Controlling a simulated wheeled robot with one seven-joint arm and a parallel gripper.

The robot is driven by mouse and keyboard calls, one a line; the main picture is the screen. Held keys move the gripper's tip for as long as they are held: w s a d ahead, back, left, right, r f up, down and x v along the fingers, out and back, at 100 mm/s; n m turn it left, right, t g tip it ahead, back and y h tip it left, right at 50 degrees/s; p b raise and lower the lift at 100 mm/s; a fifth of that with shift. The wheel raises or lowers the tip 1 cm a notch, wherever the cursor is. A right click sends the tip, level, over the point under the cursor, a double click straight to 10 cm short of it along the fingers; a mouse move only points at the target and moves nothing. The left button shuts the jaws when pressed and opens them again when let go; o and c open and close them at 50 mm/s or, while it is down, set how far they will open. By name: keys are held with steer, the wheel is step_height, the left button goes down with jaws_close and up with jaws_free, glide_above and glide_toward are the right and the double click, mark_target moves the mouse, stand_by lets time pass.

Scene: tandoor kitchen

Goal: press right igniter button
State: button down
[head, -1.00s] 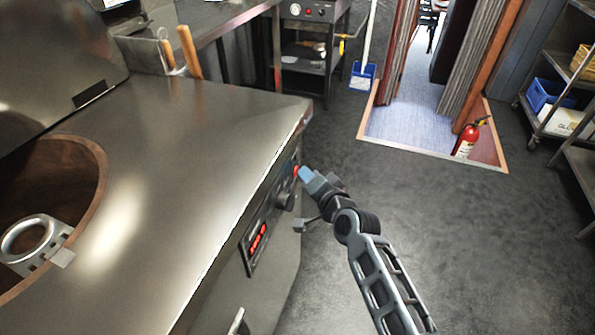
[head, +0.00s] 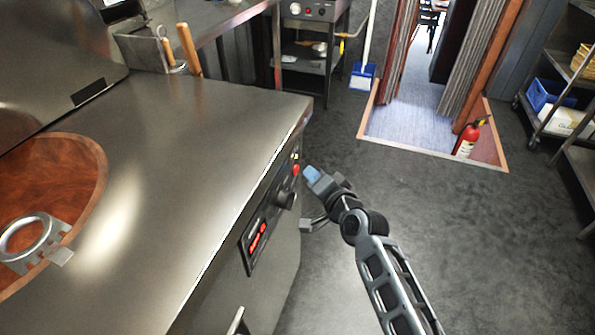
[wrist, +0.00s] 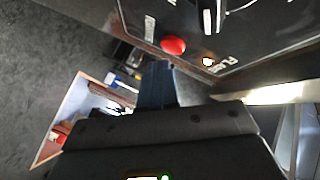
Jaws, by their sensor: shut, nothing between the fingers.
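The red igniter button (head: 295,169) sits on the tandoor's front control panel, near its far end, beside a black knob (head: 286,196). In the wrist view the red button (wrist: 173,45) is just above the fingertips, with a small lit light (wrist: 208,62) to its right. My gripper (head: 313,173) is shut and empty, its blue tips just right of the button with a small gap between. The shut fingers also show in the wrist view (wrist: 158,72).
The steel tandoor counter (head: 190,130) fills the left. A red digital display (head: 257,238) is on its panel nearer me. Open floor (head: 420,220) lies to the right, with a fire extinguisher (head: 467,140) by the doorway.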

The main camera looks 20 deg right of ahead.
steer(key=shift+s+d+b, duration=0.55)
steer(key=shift+s+d, duration=0.2)
steer(key=shift+d, duration=0.3)
steer(key=shift+s+d+b, duration=0.5)
steer(key=shift+s+d, duration=0.25)
steer(key=shift+d, duration=0.25)
